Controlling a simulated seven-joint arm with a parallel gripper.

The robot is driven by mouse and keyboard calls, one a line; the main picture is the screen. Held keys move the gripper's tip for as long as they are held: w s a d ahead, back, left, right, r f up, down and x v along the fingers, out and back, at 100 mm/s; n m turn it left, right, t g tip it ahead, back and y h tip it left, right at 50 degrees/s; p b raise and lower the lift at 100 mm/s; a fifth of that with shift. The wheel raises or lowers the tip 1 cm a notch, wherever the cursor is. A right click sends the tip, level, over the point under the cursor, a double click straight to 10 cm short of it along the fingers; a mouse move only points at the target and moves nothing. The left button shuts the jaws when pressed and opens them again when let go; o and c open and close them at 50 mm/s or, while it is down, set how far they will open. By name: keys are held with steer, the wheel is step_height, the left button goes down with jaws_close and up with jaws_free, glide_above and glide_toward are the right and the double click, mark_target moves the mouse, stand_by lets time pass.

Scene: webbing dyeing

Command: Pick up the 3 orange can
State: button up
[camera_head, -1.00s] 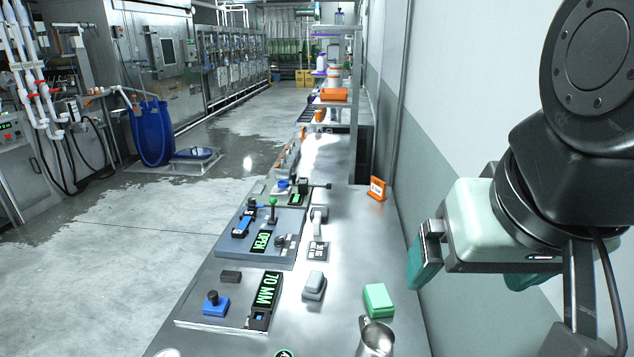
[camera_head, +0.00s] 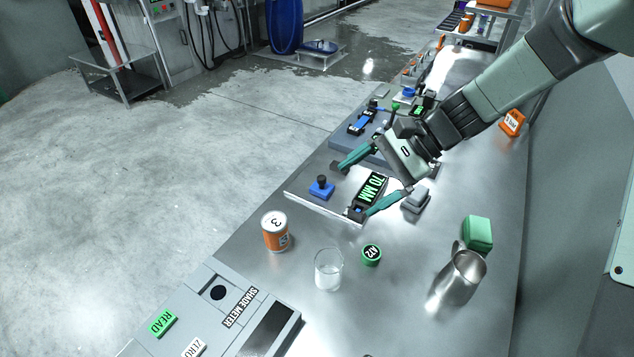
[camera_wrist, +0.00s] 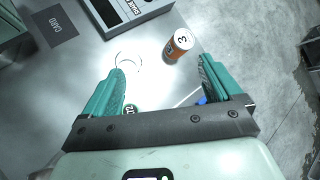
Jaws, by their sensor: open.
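The orange can (camera_head: 275,232) has a white top marked 3 and stands upright on the metal table, left of the clear glass beaker. It also shows in the wrist view (camera_wrist: 178,46), ahead of the fingers and nearer the right one. My gripper (camera_head: 356,188) is open and empty, with teal fingers spread wide above the table. It is up and to the right of the can in the head view, over the 70 MM panel, and apart from the can. In the wrist view my gripper's fingers (camera_wrist: 160,85) have only table between them and the can beyond.
The glass beaker (camera_head: 328,270) stands right of the can, with a green A12 lid (camera_head: 371,254) beside it. A metal jug (camera_head: 461,277) and green block (camera_head: 477,232) are farther right. The shade meter (camera_head: 215,318) lies in front. A blue-based knob (camera_head: 321,188) is behind.

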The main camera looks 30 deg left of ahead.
mark_target(266, 219)
steer(key=s+a+f+m+y, duration=0.1)
steer(key=a+f+m+y, duration=0.1)
steer(key=f, duration=0.4)
steer(key=s+a+f+m+g+y, duration=0.1)
steer(key=a+f+m+y, duration=0.2)
steer(key=a, duration=0.4)
steer(key=s+a+f+m+g+y, duration=0.1)
steer(key=a+f+m+y, duration=0.2)
steer(key=f, duration=0.5)
steer(key=shift+a+f+m, duration=0.3)
steer(key=shift+a+m, duration=0.1)
steer(key=shift+a, duration=0.5)
steer(key=x, duration=0.7)
steer(key=shift+s+a, duration=0.1)
steer(key=shift+a, duration=0.1)
steer(key=shift+c, duration=0.2)
steer(key=c, duration=1.2)
steer(key=shift+c, duration=0.3)
